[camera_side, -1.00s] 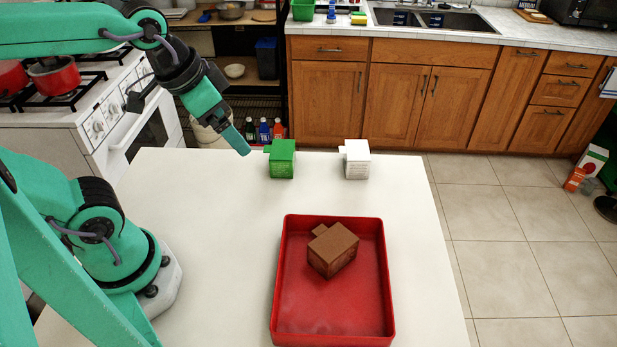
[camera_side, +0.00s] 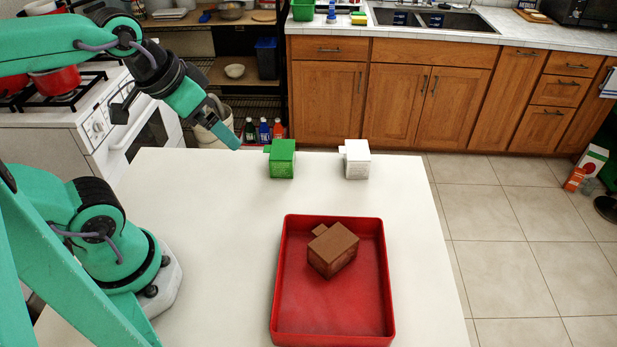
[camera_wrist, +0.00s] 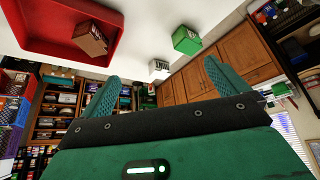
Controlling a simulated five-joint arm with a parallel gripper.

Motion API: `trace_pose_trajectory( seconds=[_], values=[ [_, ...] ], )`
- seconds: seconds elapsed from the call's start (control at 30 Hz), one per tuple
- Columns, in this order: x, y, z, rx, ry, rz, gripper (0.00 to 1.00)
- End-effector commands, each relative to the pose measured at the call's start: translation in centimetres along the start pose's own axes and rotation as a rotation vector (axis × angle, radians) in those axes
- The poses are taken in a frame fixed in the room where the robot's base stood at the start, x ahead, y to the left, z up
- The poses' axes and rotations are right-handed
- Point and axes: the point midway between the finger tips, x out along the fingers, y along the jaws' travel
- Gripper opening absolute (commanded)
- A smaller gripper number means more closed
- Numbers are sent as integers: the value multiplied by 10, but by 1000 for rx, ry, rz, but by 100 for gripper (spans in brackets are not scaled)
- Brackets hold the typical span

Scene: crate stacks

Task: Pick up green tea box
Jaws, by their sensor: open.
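The green tea box (camera_side: 281,160) stands on the white table near its far edge, with a small tab on its left side. It also shows in the wrist view (camera_wrist: 187,40), beyond and above the right fingertip. My gripper (camera_side: 237,144) is to the left of the green box and above the table, apart from it. In the wrist view my gripper (camera_wrist: 160,72) is open, with nothing between its two teal fingers.
A white box (camera_side: 357,160) stands right of the green one, with a gap between. A red tray (camera_side: 300,305) nearer the front holds a brown box (camera_side: 333,250). The table (camera_side: 200,230) left of the tray is clear.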

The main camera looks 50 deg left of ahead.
Motion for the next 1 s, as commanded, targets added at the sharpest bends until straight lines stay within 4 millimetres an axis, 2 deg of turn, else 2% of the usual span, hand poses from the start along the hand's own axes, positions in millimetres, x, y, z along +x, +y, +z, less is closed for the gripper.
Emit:
trace_pose_trajectory(
  seconds=[0.37, 0.57, 0.77, 1.0],
  values=[
    [0, 0, -1, -6, -1, 0, 100],
    [4, -2, -8, -90, -21, -5, 100],
    [15, -6, -26, -309, -68, -21, 100],
    [39, -16, -54, -668, -135, -67, 100]
  ],
)
